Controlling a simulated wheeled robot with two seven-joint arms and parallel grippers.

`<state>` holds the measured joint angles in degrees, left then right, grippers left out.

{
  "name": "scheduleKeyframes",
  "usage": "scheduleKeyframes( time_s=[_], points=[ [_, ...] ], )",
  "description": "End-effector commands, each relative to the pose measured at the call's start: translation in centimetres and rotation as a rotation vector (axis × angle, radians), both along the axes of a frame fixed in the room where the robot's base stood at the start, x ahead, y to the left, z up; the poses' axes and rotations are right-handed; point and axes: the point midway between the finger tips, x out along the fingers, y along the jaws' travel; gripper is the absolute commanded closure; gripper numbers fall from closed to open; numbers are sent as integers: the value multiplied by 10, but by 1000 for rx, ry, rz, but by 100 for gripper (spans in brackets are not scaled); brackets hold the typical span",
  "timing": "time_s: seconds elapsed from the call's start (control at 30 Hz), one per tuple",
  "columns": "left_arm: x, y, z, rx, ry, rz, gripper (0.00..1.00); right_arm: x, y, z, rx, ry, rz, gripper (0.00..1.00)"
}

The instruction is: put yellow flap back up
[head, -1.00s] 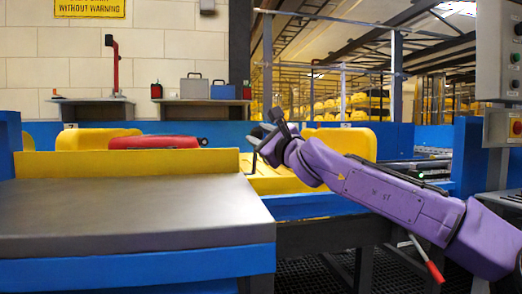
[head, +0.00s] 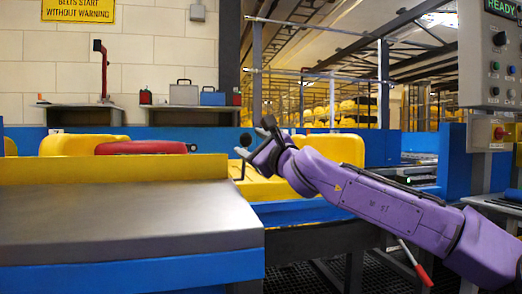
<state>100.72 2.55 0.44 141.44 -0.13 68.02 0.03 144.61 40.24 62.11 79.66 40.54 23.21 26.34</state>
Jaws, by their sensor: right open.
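A long yellow flap (head: 112,168) runs along the back edge of the grey metal table (head: 120,215) at the left in the head view. It looks upright, and its right end is near my right gripper. My right gripper (head: 255,143) is open and empty, just right of and slightly above that end, in front of yellow trays. I cannot tell whether a finger touches the flap. My left gripper is not in view.
A yellow tray (head: 82,143) with a red case (head: 146,147) lies behind the flap. Another yellow tray (head: 335,147) is behind my right arm. A control box (head: 492,65) with a READY display stands at the right.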

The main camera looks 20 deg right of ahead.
Motion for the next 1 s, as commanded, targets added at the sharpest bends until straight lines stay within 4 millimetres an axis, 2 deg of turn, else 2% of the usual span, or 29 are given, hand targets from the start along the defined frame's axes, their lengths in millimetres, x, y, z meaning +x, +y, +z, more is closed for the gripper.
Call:
scheduleKeyframes(
  time_s=[0.2, 0.4, 1.0],
  points=[
    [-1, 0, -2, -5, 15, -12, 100, -51, -14, -11, 2, -3, 1, 37],
    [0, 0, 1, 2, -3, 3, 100, -79, -20, -19, 0, -1, 1, 37],
    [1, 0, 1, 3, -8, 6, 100, -83, -21, -21, -1, 0, 1, 37]
  ],
)
